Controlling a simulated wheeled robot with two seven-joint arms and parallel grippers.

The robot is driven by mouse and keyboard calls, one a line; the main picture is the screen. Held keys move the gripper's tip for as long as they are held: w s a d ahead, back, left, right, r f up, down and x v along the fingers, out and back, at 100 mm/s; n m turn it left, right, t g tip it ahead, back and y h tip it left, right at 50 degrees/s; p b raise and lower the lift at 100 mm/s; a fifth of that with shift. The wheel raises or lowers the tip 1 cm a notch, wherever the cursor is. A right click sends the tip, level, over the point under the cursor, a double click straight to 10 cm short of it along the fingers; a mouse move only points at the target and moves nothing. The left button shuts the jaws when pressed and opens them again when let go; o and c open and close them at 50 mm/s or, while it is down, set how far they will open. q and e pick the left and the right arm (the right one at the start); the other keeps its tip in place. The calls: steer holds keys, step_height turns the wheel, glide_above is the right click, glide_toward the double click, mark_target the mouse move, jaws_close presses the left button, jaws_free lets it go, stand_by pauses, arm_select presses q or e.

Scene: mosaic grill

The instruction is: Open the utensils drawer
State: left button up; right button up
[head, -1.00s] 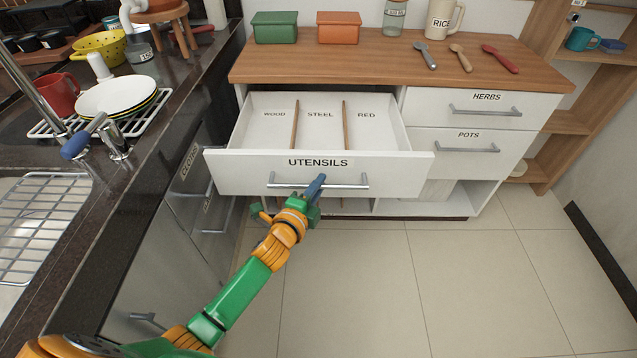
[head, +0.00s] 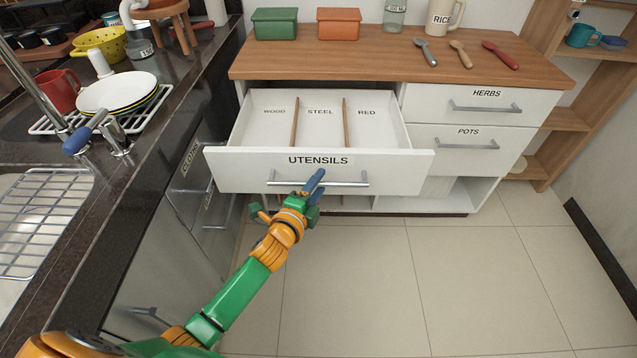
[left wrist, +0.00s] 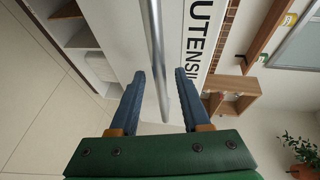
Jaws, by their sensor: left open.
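The utensils drawer (head: 225,166) is pulled well out of the counter unit. Its inside is empty and split into sections labelled WOOD, STEEL and RED. Its bar handle (head: 345,183) runs across the front under the UTENSILS label. My left gripper (head: 315,183) is at the handle in the head view. In the left wrist view its two blue fingers (left wrist: 157,98) are apart, with the handle bar (left wrist: 156,60) running between them, not clamped. The drawer front (left wrist: 192,50) is just beyond. My right gripper is not in view.
Steel, wooden and red spoons (head: 500,55) lie on the wooden countertop (head: 300,68). HERBS (head: 470,105) and POTS (head: 460,145) drawers are shut at the right. The sink counter (head: 150,150) runs along the left. The tiled floor (head: 420,280) in front is clear.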

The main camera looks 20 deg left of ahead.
arm_select(q)
steer(key=v, duration=0.6)
steer(key=shift+s+p, duration=0.25)
steer(key=shift+p, duration=0.1)
steer(key=shift+a, duration=0.1)
steer(key=s+a+f+n+g+y+p, duration=0.1)
steer(key=s+f+n+g+p, duration=0.3)
steer(key=s+f, duration=0.45)
steer(key=s+a+f+n+g+y+p, duration=0.15)
steer(key=s+f+n+g, duration=0.35)
steer(key=f, duration=0.7)
steer(key=s+f+n+g+p, duration=0.1)
steer(key=s+f+n+g, duration=0.2)
steer(key=s, duration=0.8)
steer(key=s+f+n+g+p, duration=0.1)
steer(key=s+f+n, duration=0.3)
steer(key=s, duration=0.8)
steer(key=shift+a+f+g, duration=0.3)
steer(key=shift+a+g, duration=0.1)
steer(key=shift+g, duration=0.5)
